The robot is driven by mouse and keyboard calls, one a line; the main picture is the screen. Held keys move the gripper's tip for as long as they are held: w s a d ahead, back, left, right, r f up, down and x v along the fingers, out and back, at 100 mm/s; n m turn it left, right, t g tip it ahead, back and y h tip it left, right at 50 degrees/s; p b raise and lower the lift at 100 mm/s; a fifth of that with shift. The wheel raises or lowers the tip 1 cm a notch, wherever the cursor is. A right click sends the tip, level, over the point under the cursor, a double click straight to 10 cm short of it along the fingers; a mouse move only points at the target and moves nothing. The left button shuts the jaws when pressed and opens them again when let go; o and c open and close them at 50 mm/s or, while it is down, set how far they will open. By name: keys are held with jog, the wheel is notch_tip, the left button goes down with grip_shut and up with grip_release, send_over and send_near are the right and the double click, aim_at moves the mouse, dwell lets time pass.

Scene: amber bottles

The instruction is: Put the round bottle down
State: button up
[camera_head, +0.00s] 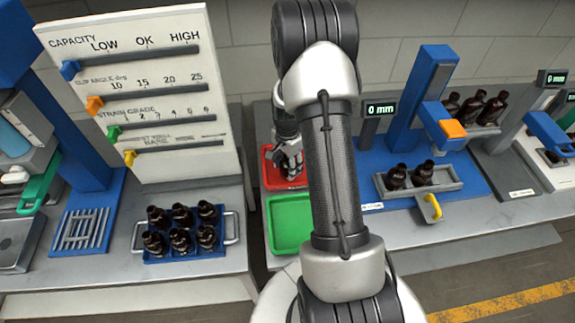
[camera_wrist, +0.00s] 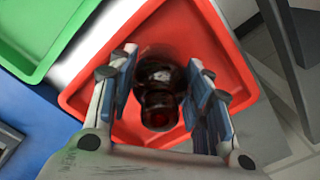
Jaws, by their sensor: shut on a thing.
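The round bottle (camera_wrist: 158,92) is dark amber and shows in the wrist view between the blue pads of my gripper (camera_wrist: 160,100). My gripper is shut on it, over the red tray (camera_wrist: 240,62). I cannot tell whether the bottle's base touches the tray floor. In the head view my gripper (camera_head: 291,165) is low over the red tray (camera_head: 270,180), partly behind my arm. The bottle is hidden there.
A green tray (camera_head: 291,225) lies in front of the red one. A blue rack (camera_head: 185,255) with several dark bottles stands at left. A blue press station (camera_head: 400,140) with two bottles in a grey holder (camera_head: 440,183) is at right. A white slider board (camera_head: 140,100) stands behind the rack.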

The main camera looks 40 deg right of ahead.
jog(key=shift+f, duration=0.1)
jog(key=o, duration=1.1)
